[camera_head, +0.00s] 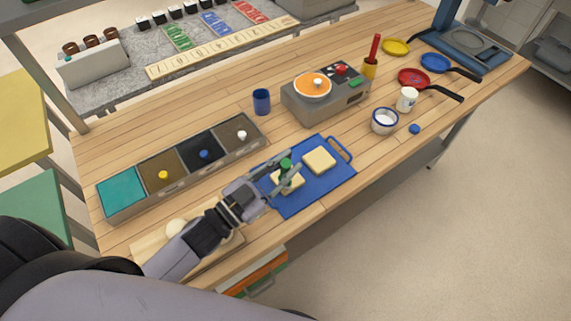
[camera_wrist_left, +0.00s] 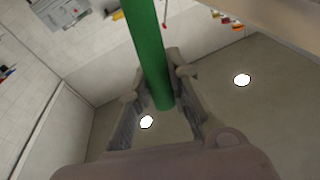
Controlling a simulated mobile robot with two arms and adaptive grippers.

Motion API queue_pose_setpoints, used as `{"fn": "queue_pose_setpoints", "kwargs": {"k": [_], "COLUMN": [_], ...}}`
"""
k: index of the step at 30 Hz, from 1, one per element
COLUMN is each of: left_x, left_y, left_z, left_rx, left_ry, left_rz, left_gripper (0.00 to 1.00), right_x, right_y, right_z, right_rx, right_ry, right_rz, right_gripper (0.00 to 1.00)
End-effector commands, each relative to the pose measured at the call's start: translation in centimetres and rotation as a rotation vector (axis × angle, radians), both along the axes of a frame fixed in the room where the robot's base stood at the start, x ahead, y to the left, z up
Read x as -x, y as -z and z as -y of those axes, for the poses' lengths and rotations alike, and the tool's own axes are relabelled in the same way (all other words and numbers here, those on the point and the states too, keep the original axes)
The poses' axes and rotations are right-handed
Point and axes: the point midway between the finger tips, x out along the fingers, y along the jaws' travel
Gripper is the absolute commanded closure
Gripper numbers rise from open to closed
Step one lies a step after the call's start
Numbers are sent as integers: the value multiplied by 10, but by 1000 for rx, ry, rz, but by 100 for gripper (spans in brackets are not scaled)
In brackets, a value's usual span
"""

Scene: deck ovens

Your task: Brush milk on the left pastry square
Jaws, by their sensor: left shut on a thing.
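Two pale yellow pastry squares lie on a blue board (camera_head: 304,203). The left pastry square (camera_head: 290,183) is partly hidden by my left gripper; the right pastry square (camera_head: 319,160) is in full view. My left gripper (camera_head: 284,172) is over the left square, shut on a green-handled tool, the brush (camera_head: 285,164). Its green handle (camera_wrist_left: 150,45) stands between the fingers in the left wrist view. The brush's lower end is hidden, so I cannot tell whether it touches the square. A white bowl with a blue rim (camera_head: 384,121) stands right of the board. My right gripper is not in view.
A row of lidded bins (camera_head: 180,165) stands left of the board. A grey appliance with an orange disc (camera_head: 325,95) and a blue cup (camera_head: 261,101) stand behind it. A white cup (camera_head: 407,99) and several coloured pans, including a red pan (camera_head: 412,77), are at right.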

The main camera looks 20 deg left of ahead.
Motion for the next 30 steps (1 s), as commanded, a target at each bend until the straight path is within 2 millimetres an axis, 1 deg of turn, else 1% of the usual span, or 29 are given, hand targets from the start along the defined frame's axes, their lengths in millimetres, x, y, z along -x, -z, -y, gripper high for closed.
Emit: {"fn": "queue_pose_setpoints", "kwargs": {"k": [20, 30], "left_x": [-1, -21], "left_y": [6, 5], "left_z": [0, 0], "left_rx": [0, 0], "left_ry": [0, 0], "left_rz": [1, 2], "left_gripper": [100, 100], "right_x": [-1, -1], "right_y": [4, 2], "right_z": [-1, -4], "right_rx": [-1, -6], "right_ry": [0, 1], "right_rz": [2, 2], "right_gripper": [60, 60]}}
